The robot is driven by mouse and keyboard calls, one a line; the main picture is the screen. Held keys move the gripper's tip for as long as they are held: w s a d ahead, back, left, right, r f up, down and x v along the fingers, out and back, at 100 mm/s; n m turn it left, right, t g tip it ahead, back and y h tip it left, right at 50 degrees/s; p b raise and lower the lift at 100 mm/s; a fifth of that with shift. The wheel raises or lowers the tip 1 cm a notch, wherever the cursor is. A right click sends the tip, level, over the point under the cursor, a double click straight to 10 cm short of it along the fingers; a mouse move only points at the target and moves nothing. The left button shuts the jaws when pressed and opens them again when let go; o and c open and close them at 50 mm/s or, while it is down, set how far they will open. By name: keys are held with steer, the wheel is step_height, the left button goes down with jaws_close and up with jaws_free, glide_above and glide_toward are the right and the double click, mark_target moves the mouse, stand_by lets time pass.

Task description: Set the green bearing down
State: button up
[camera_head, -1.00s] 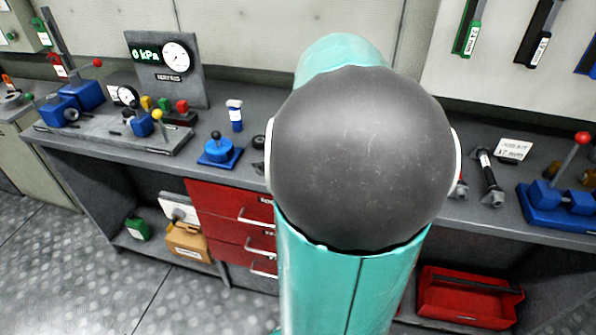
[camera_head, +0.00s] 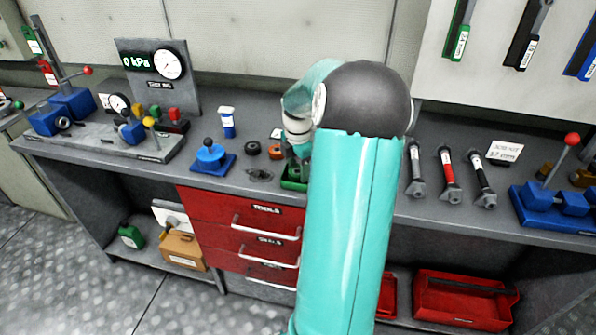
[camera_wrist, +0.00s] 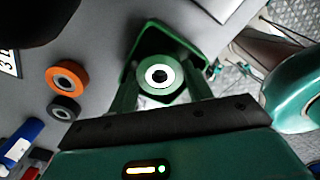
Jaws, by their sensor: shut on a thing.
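The green bearing (camera_wrist: 160,92), a ring with a pale face and dark bore, is between the two fingers of my gripper (camera_wrist: 160,78) in the wrist view. My gripper is shut on it. A green tray (camera_wrist: 191,48) lies just behind the bearing in that view; I cannot tell whether the bearing touches it. In the head view my gripper (camera_head: 296,160) is low over the bench at the green tray (camera_head: 292,186), partly covered by my arm. The bearing cannot be made out there.
An orange bearing (camera_wrist: 67,77) and a black bearing (camera_wrist: 63,108) lie on the bench beside the tray. A blue lever device (camera_head: 212,157) and a blue-white bottle (camera_head: 228,124) stand to the left. Several rod-like parts (camera_head: 448,175) lie to the right of my arm.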

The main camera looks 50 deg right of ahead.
mark_target(297, 171)
steer(key=shift+f, duration=0.65)
steer(key=shift+f, duration=0.1)
steer(key=o, duration=0.8)
step_height(297, 171, up, 12)
steer(key=shift+a+r, duration=0.1)
steer(key=shift+r, duration=0.05)
